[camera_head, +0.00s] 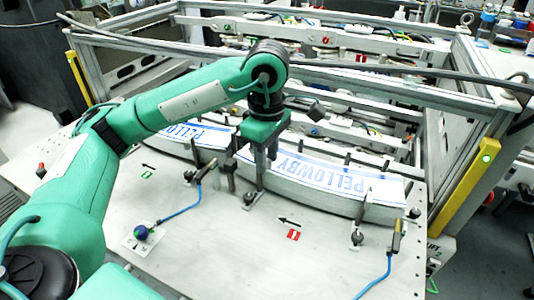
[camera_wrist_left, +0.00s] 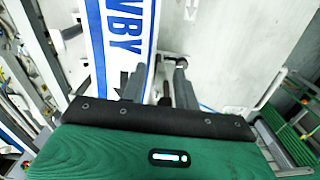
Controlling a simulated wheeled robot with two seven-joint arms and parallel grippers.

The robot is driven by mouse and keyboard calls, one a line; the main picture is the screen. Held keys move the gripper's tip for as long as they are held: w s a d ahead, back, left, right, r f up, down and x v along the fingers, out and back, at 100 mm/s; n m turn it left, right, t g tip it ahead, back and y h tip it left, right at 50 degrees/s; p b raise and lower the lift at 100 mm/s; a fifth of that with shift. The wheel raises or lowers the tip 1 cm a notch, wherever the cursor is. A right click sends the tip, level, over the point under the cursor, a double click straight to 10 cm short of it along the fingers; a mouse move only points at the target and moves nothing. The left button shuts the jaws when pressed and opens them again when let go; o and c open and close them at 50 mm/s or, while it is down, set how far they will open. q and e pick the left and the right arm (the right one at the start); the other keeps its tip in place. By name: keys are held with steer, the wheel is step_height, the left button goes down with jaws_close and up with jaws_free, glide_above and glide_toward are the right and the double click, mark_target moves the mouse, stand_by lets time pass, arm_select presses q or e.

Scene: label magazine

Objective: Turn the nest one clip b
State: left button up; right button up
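A curved magazine track (camera_head: 340,200) carries a blue-and-white label strip reading PELLOWBY (camera_head: 350,180). A second label strip (camera_head: 195,135) lies further left, partly behind my arm. My left gripper (camera_head: 258,178) points down at the track's left end, beside the PELLOWBY label. In the left wrist view its two grey fingers (camera_wrist_left: 158,85) stand apart, with a dark upright piece low between them. Contact with that piece cannot be told. The label (camera_wrist_left: 125,40) passes beside and partly behind the fingers. I cannot tell which part is the nest or clip b. My right gripper is not in view.
Small posts and clamps line the track, including a dark post (camera_head: 357,238). A blue knob (camera_head: 141,232) sits on the white plate (camera_head: 230,265). Blue cables run to two small sensors. Metal frame rails cross behind, and a yellow post (camera_head: 466,188) stands at right.

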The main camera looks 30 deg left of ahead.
arm_select(q)
jaws_close()
